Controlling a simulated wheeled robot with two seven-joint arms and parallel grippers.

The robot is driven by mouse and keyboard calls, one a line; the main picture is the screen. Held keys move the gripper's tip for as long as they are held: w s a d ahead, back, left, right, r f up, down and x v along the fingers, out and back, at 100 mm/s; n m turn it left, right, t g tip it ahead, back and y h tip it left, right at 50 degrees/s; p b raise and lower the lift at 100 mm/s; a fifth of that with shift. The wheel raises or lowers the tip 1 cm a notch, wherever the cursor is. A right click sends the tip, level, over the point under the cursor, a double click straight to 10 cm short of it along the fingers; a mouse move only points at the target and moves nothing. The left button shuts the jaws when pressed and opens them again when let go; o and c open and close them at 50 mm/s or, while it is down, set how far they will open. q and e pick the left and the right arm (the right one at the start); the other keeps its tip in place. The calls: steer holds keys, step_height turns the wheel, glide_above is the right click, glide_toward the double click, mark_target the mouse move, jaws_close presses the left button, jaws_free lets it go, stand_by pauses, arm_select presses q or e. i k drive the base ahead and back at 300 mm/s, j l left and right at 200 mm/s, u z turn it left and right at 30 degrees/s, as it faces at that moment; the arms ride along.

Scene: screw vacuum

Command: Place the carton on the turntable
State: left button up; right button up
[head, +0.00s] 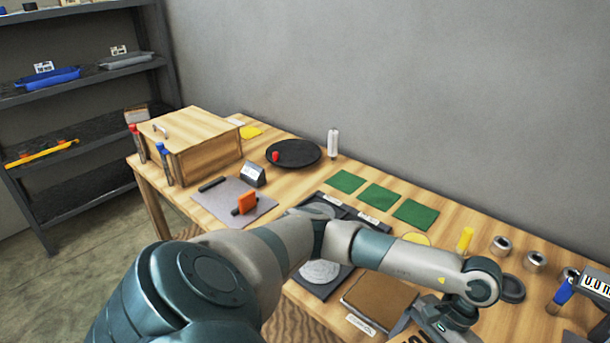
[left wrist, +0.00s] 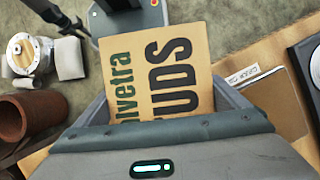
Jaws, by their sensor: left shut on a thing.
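The carton (left wrist: 160,65) is tan with dark printed letters and sits between the fingers of my left gripper (left wrist: 162,100) in the left wrist view. My left gripper is shut on it. In the head view only a small part of the carton (head: 408,335) shows at the bottom edge, near the table's front, below my left wrist. A round black disc (head: 306,150), which looks like the turntable, lies flat at the back of the table, far from the gripper. A small red object (head: 276,156) stands at its left edge. My right gripper is not in view.
A wooden box (head: 205,150) stands left of the disc, and a white bottle (head: 333,143) stands just right of it. Green squares (head: 380,197), a grey mat (head: 215,205) and a brown board (head: 378,300) lie on the table (head: 285,190). Metal cups (head: 501,246) stand at right.

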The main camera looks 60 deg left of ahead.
mark_target(294, 151)
steer(key=j+z, duration=0.2)
steer(key=z, duration=0.25)
steer(key=k+j+z, duration=0.2)
steer(key=j, duration=0.25)
steer(key=k+j+z, duration=0.3)
steer(key=k+j, duration=0.25)
steer(key=j, duration=0.2)
steer(key=k+j+z, duration=0.1)
steer(key=k+j, duration=0.75)
steer(key=j, duration=0.15)
steer(key=k+j, duration=0.45)
steer(key=j, duration=0.2)
steer(key=k+j, duration=0.45)
steer(key=j, duration=0.15)
